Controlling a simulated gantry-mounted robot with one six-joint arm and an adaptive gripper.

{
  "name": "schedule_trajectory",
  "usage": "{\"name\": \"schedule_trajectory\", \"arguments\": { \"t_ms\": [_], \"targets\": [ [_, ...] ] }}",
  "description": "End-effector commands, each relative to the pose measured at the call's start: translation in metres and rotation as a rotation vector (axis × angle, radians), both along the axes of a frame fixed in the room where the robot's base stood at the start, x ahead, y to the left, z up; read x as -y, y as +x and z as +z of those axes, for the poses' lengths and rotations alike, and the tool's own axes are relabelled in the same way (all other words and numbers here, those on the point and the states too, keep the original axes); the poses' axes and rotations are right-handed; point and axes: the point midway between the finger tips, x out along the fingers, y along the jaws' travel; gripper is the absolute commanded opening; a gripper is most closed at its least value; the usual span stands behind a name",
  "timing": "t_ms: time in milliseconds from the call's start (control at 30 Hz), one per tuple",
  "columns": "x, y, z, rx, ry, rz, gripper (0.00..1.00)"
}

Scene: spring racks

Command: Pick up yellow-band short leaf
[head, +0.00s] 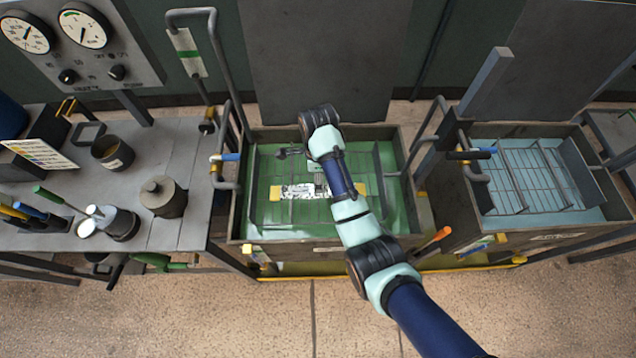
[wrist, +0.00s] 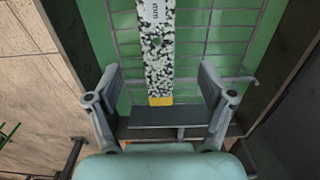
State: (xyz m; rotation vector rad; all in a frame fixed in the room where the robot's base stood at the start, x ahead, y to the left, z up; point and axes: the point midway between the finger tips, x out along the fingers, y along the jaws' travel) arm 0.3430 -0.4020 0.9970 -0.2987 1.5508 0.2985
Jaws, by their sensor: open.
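The yellow-band short leaf (head: 298,192) is a flat strip with a black-and-white speckled face and yellow at its ends. It lies across the wire rack in the green-floored tank (head: 240,215), and my arm hides part of it in the head view. In the wrist view the leaf (wrist: 158,62) runs straight up the picture, with a yellow band at its near end and lettering near the top edge. My gripper (wrist: 159,82) is open, its fingers apart on either side of the leaf near that end.
A second tank (head: 510,130) with a blue floor and wire rack stands to the right. A bench on the left holds a lidded pot (head: 163,197), a dark cup (head: 112,152) and handled tools. Raised tank walls and bent pipe handles (head: 225,75) surround the rack.

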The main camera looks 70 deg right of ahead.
Motion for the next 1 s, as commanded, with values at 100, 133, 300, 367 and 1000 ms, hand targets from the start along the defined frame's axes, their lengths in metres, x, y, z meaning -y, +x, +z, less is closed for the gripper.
{"name": "schedule_trajectory", "arguments": {
  "t_ms": [100, 133, 300, 367, 1000],
  "targets": [
    [0.000, 0.000, -0.006, -0.002, 0.002, -0.005, 0.81],
    [-0.001, 0.000, -0.009, -0.002, 0.002, -0.004, 0.81],
    [-0.001, -0.001, -0.029, -0.002, 0.002, -0.002, 0.81],
    [-0.001, 0.000, -0.030, -0.001, 0.001, -0.001, 0.81],
    [-0.003, -0.002, -0.081, 0.000, 0.000, 0.001, 0.75]
  ]
}}
